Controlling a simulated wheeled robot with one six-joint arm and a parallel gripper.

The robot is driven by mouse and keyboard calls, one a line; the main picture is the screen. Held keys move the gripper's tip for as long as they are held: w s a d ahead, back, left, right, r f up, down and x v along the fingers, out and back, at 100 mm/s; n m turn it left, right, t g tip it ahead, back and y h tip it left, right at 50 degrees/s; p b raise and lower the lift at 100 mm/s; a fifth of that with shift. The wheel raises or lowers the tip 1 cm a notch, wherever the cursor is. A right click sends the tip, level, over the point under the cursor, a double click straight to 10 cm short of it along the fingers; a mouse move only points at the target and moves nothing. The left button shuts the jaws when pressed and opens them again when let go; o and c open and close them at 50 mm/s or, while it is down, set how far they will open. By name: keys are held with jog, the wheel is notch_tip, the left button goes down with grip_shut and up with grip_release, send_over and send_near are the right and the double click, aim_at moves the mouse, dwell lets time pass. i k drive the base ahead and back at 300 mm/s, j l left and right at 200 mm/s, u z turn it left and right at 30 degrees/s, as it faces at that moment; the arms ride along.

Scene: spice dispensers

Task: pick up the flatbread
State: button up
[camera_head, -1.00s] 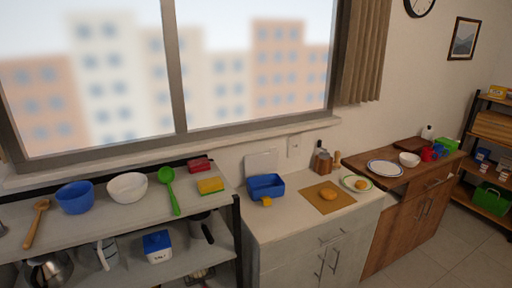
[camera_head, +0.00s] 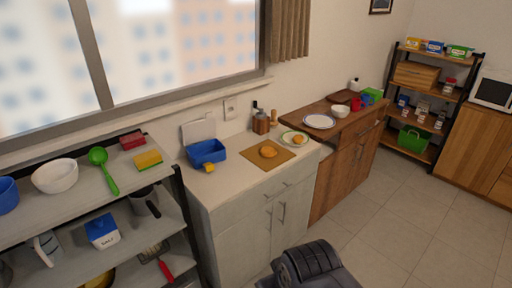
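A round, flat orange-brown bread (camera_head: 268,152) lies on a tan mat (camera_head: 252,161) on the white counter. A second, smaller orange-brown round item (camera_head: 298,140) lies on a plate with a green rim (camera_head: 286,141) just right of the mat. I cannot tell for sure which of the two is the flatbread. A dark part of my own arm shows at the bottom middle, well below and in front of the counter. My gripper's fingers are not visible.
A blue bin (camera_head: 206,151) with a small yellow item stands left of the mat. Behind are dark-topped jars (camera_head: 261,124). A wooden cabinet (camera_head: 335,180) adjoins on the right, a shelf rack (camera_head: 180,200) on the left. The floor (camera_head: 410,225) at right is open.

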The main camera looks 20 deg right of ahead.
aim_at(267, 151)
jog(key=i+l+z, duration=0.2)
jog(key=i+l, duration=0.15)
jog(key=i+l+z, duration=0.25)
jog(key=i, duration=0.2)
jog(key=i+l+z, duration=0.2)
jog(key=i, duration=0.25)
jog(key=i+l+z, duration=0.25)
jog(key=i, duration=0.15)
jog(key=j, duration=0.1)
